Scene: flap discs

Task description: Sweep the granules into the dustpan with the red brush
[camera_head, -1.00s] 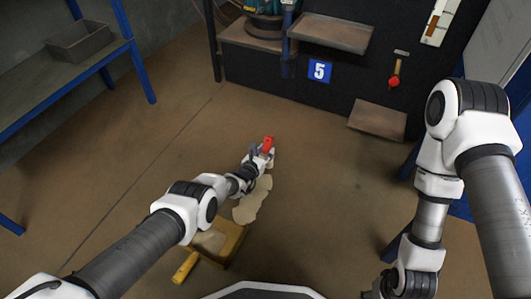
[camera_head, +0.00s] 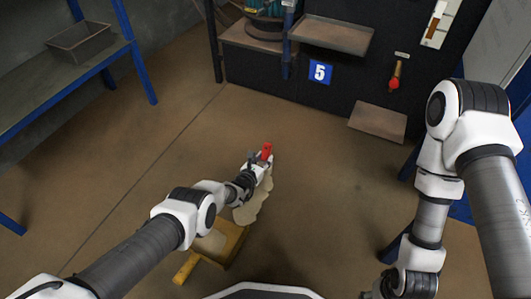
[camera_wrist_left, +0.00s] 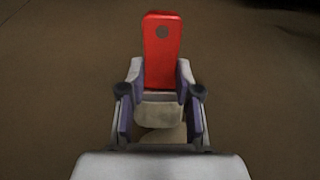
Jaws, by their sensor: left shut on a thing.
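My left gripper (camera_head: 258,163) is shut on the red brush (camera_head: 266,151), low over the floor. My right gripper is not clearly visible.
A blue-legged shelf (camera_head: 60,75) with a grey bin (camera_head: 80,41) stands at the left. A dark machine marked 5 (camera_head: 320,72) stands at the back, with a low plate (camera_head: 378,121) at its foot. The floor (camera_head: 330,200) between is clear.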

